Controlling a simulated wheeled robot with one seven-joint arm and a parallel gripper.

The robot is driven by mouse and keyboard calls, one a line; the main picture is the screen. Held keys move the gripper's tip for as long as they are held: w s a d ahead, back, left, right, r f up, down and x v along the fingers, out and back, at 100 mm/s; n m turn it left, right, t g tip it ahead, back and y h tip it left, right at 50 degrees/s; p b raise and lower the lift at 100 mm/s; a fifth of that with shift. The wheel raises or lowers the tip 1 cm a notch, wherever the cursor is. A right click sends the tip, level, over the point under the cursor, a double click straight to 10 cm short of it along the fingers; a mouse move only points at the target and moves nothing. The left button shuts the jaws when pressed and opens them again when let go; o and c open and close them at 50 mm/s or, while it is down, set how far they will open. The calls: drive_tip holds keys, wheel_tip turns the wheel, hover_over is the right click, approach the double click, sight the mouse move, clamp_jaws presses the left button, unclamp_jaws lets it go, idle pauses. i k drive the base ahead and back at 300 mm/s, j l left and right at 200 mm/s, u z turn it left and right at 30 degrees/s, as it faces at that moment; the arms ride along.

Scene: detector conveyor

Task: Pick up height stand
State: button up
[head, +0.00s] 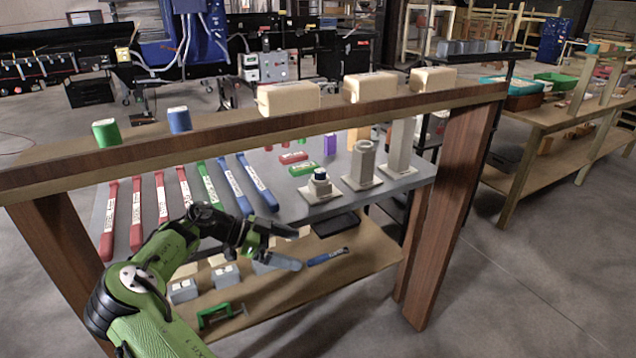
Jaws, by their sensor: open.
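Three pale height stands with square bases stand in a row at the right end of the grey table: a short one (320,186) with a dark top, a medium one (362,168) and a tall one (400,148). Which one the task means cannot be told. My gripper (296,248) is open and empty, in front of the grey table's near edge, lower left of the short stand in the picture. It points right and touches none of the stands. The medium and tall stands' tops come close to the upper beam in the picture.
A wooden beam (240,118) on posts crosses above the grey table (290,205), carrying cream boxes (290,98) and green and blue cylinders. Red, green and blue long-handled tools lie left of the stands. A lower shelf (330,285) holds grey blocks and a green clamp (218,314).

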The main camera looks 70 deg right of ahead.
sight(317, 192)
drive_tip(key=i+l, duration=0.1)
drive_tip(key=l, duration=0.25)
drive_tip(key=i+l, duration=0.15)
drive_tip(key=l, duration=0.15)
drive_tip(key=i+l, duration=0.1)
drive_tip(key=l, duration=0.25)
drive_tip(key=i+l, duration=0.15)
drive_tip(key=l, duration=0.15)
drive_tip(key=i+l, duration=0.1)
drive_tip(key=l, duration=0.25)
